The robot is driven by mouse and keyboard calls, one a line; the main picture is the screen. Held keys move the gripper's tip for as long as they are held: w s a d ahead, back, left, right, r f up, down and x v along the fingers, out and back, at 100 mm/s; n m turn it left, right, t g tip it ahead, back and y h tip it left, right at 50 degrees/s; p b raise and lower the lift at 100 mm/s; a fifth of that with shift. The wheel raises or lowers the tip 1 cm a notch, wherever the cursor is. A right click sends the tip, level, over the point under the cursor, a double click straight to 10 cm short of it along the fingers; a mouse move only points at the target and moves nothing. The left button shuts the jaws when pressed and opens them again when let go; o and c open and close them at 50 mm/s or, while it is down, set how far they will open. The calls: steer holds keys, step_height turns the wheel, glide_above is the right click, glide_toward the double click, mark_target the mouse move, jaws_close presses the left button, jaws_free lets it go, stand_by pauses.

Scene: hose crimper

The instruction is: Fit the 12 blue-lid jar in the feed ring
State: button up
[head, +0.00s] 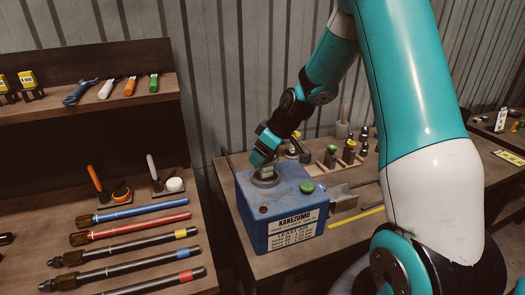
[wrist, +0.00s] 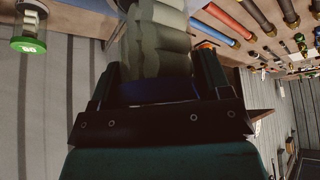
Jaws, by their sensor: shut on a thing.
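My gripper (head: 267,158) is above the top of the blue crimper box (head: 290,228) in the head view, pointing down. It is shut on the blue-lid jar, whose pale stepped body (wrist: 155,40) fills the top middle of the wrist view. The blue lid (wrist: 160,91) lies between the fingers, close to the palm; its number is hidden. In the head view a little of the pale jar (head: 266,171) shows below the fingers, over the grey feed ring (head: 265,181). I cannot tell whether the jar is inside the ring or just above it.
A green button (head: 307,187) and a red one (head: 264,209) are on the box top. A rack with jars, one green-lidded (head: 331,150), stands behind. A green-lidded piece (wrist: 28,45) shows in the wrist view. Hoses (head: 133,228) lie on the left bench.

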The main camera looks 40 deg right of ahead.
steer(key=shift+f, duration=0.15)
steer(key=o, duration=1)
steer(key=b+v, duration=0.3)
steer(key=v, duration=0.9)
steer(key=s+a+r+g+y, duration=0.1)
steer(key=s+a, duration=0.2)
steer(key=a, duration=0.5)
steer(key=s+a+g, duration=0.1)
steer(key=s+a, duration=0.3)
steer(key=a, duration=0.5)
steer(key=s+a+g, duration=0.1)
steer(key=s+a, duration=0.2)
steer(key=s, duration=0.2)
steer(key=s+a+g, duration=0.1)
steer(key=s+a, duration=0.2)
steer(key=s, duration=0.2)
steer(key=s+a+f+n+g, duration=0.1)
steer(key=s+a, duration=0.3)
steer(key=s, duration=0.2)
steer(key=shift+a, duration=0.1)
